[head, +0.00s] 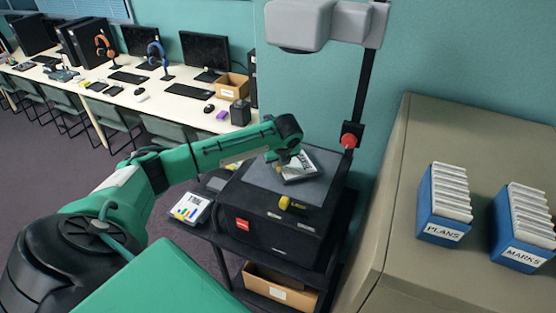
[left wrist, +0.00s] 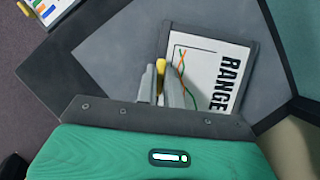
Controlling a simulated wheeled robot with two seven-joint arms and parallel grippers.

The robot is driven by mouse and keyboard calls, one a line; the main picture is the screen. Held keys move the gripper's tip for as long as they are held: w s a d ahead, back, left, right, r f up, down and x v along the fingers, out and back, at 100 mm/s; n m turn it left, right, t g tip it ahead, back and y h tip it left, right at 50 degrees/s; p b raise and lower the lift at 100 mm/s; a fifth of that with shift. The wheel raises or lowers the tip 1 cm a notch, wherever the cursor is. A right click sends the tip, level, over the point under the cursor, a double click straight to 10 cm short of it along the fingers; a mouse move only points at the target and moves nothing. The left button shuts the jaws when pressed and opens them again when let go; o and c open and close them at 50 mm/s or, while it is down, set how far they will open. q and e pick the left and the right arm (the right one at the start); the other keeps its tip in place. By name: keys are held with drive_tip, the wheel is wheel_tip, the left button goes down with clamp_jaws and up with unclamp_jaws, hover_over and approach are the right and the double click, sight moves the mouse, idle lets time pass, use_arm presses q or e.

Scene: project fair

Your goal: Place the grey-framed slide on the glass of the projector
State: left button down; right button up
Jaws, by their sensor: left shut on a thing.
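The grey-framed slide (head: 300,168), marked RANGE with a line graph, is over the back part of the projector's glass (head: 262,176). It also shows in the left wrist view (left wrist: 212,85), turned at an angle to the glass edges (left wrist: 110,60). My left gripper (head: 279,166) is shut on a small yellow tab at the slide's edge; its fingers (left wrist: 163,83) show in the wrist view. I cannot tell whether the slide touches the glass. The black projector (head: 265,232) stands on a cart, its grey head (head: 300,25) above on a post. My right gripper is not in view.
Another slide (head: 190,208) with a bar chart lies on the cart's side shelf. A red knob (head: 349,140) sits on the post, a yellow one (head: 292,203) on the projector's front. Blue PLANS (head: 437,233) and MARKS (head: 520,262) holders stand on the cabinet at right.

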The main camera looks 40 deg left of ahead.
use_arm(q)
drive_tip(key=shift+s+a+f, duration=0.1)
drive_tip(key=shift+s+f, duration=0.1)
drive_tip(key=shift+f, duration=0.1)
drive_tip(key=c, duration=1.5)
unclamp_jaws()
drive_tip(key=shift+f, duration=0.15)
drive_tip(key=shift+c, duration=0.2)
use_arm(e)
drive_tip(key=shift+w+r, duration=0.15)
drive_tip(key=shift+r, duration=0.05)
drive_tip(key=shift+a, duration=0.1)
